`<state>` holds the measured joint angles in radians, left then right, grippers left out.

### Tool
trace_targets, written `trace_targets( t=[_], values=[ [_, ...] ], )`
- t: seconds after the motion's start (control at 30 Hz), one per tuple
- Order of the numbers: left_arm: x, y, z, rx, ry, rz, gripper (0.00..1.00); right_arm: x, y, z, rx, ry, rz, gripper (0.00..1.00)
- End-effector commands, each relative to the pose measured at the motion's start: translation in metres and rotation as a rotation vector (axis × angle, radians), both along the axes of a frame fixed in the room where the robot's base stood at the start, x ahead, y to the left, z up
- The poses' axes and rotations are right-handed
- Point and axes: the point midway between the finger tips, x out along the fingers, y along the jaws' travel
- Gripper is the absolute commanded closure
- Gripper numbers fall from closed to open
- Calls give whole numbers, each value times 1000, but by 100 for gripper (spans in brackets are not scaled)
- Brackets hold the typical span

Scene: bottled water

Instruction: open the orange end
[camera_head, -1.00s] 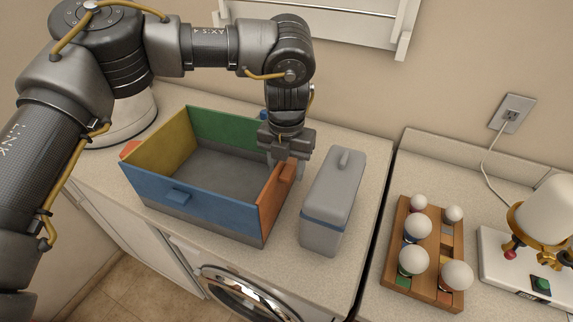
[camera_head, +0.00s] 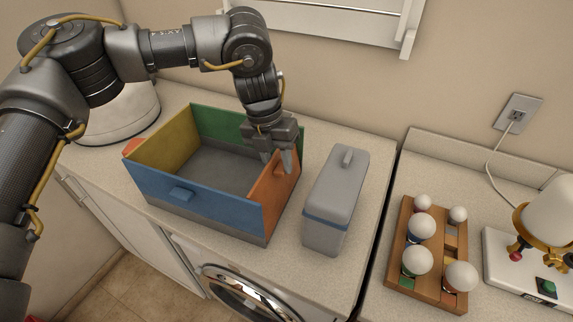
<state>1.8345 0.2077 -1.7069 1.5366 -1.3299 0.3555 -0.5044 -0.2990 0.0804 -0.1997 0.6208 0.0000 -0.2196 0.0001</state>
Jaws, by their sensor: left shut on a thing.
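A box with coloured sides stands on the counter. Its orange end (camera_head: 272,195) is the right-hand side panel and stands upright. The blue side (camera_head: 190,195) with a small blue handle faces the front, the yellow side (camera_head: 165,145) is on the left and the green side (camera_head: 212,127) at the back. My left gripper (camera_head: 277,160) points down over the orange end's upper edge, with one finger inside the box and one outside. It is shut on the orange end, and its fingers hide the orange handle in part. The box's grey floor (camera_head: 210,170) looks empty. My right gripper is not in view.
A grey lidded container (camera_head: 335,200) stands just right of the box, with a narrow gap between. A wooden rack (camera_head: 405,285) with several white-topped pieces and a white-based device (camera_head: 520,270) are on the right counter. A gap separates the counters.

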Motion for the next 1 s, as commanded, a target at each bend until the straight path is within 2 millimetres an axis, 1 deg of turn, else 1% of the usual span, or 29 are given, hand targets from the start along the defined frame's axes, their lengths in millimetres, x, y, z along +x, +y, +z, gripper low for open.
trace_targets(
  t=[0.03,0.1,0.3,0.43,0.7,1.0],
  values=[
    [3,8,-2,-39,12,6,100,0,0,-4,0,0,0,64],
    [5,16,-3,-90,28,6,100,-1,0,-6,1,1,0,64],
    [12,37,-8,-227,72,6,100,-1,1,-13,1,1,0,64],
    [15,47,-11,-299,94,5,100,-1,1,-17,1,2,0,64],
    [19,59,-16,-392,123,2,100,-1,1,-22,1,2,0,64],
    [20,62,-16,-415,130,1,100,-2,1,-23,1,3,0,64]
  ],
)
